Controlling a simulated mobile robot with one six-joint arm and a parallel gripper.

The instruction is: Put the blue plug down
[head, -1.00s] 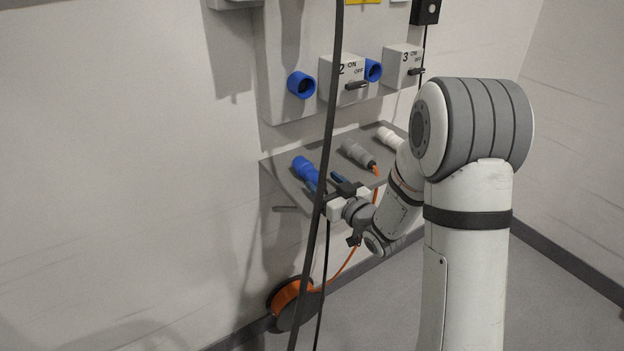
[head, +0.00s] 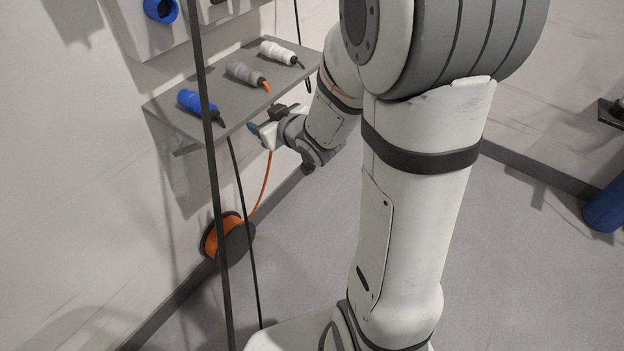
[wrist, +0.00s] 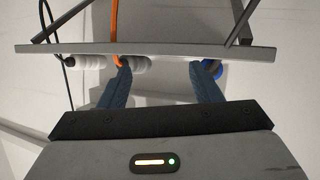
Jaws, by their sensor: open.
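The blue plug (head: 192,103) lies on its side at the near left end of the grey shelf (head: 238,102), its dark cable end toward the front edge. My gripper (head: 254,130) is open and empty, just off the shelf's front edge and apart from the plug. In the wrist view my two blue fingers (wrist: 160,75) are spread, pointing at the shelf edge (wrist: 160,48). A bit of the blue plug (wrist: 214,68) shows by the right fingertip, partly hidden.
A grey plug (head: 247,74) with an orange cable and a white plug (head: 280,53) lie farther along the shelf. An orange reel (head: 222,238) is below. A blue socket (head: 160,9) is above.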

